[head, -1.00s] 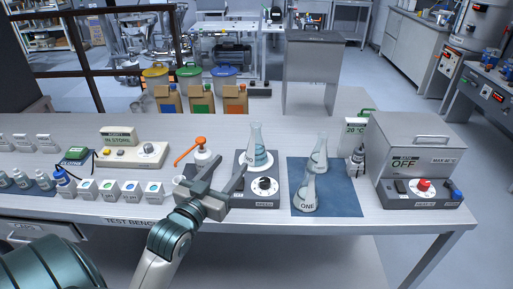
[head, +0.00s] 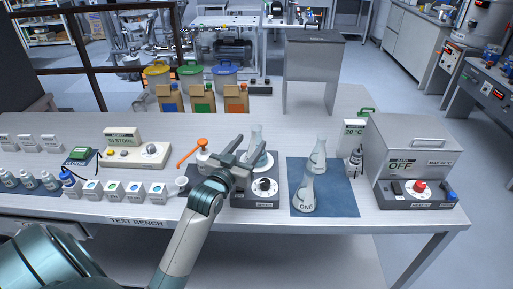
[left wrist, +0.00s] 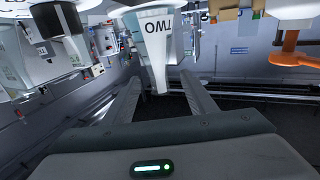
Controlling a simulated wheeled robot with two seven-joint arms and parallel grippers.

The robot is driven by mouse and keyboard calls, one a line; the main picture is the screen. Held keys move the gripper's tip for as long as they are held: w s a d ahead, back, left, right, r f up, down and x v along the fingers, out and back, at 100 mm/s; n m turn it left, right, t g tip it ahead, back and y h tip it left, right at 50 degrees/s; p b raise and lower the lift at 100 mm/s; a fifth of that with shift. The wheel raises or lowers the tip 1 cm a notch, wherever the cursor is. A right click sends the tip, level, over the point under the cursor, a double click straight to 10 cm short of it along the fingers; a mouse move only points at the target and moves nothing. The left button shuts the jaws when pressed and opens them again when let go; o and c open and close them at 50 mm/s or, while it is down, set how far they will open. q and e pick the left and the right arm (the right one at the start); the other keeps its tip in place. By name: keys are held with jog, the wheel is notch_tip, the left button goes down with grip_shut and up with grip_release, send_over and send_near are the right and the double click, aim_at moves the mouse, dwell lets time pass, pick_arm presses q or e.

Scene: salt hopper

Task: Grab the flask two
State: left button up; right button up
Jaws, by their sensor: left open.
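Flask two (head: 256,132) is a clear conical flask with bluish contents. It stands upright on the grey stirrer (head: 262,202) on the bench. In the left wrist view, which is upside down, the flask (left wrist: 158,42) shows its label "TWO". My left gripper (head: 254,147) is open in front of the flask, partly hiding its body. In the left wrist view the gripper (left wrist: 160,77) has a finger on either side of the flask's narrow neck, with gaps visible. My right gripper is not in view.
Flask one (head: 306,193) and another flask (head: 318,155) stand on the blue mat (head: 338,199) to the right. A grey box marked OFF (head: 415,150) stands at the right end.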

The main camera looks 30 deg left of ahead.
aim_at(254, 138)
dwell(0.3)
pick_arm(q)
jog(key=shift+w+r+p, duration=0.15)
jog(key=shift+w+p, duration=0.25)
jog(key=shift+w, duration=0.1)
jog(key=w+p, duration=0.1)
jog(key=w, duration=0.2)
jog(key=shift+a, duration=0.15)
jog(key=shift+w+a+f+p, duration=0.2)
jog(key=shift+w+p, duration=0.15)
jog(key=shift+w, duration=0.25)
jog(key=shift+d, duration=0.1)
grip_shut()
